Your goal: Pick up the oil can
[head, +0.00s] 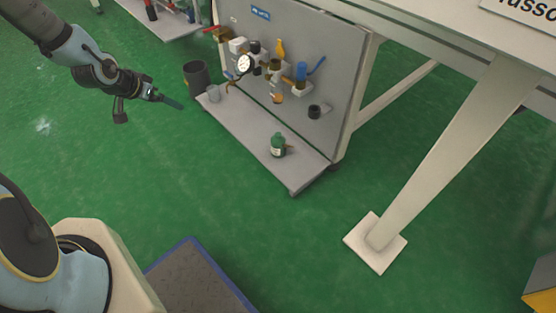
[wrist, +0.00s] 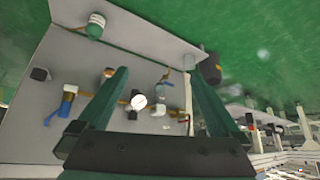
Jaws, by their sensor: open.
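My gripper (head: 172,102) is at the upper left in the head view, held out in the air to the left of the shelf. It is well apart from the can. In the wrist view its two dark green fingers (wrist: 160,80) are spread, with nothing between them.
A grey panel (head: 335,85) with valves, a gauge (head: 244,64) and other fittings rises behind the shelf. A dark bin (head: 196,76) and a small grey cup (head: 214,93) are at the shelf's left end. A white slanted leg (head: 440,165) stands at right.

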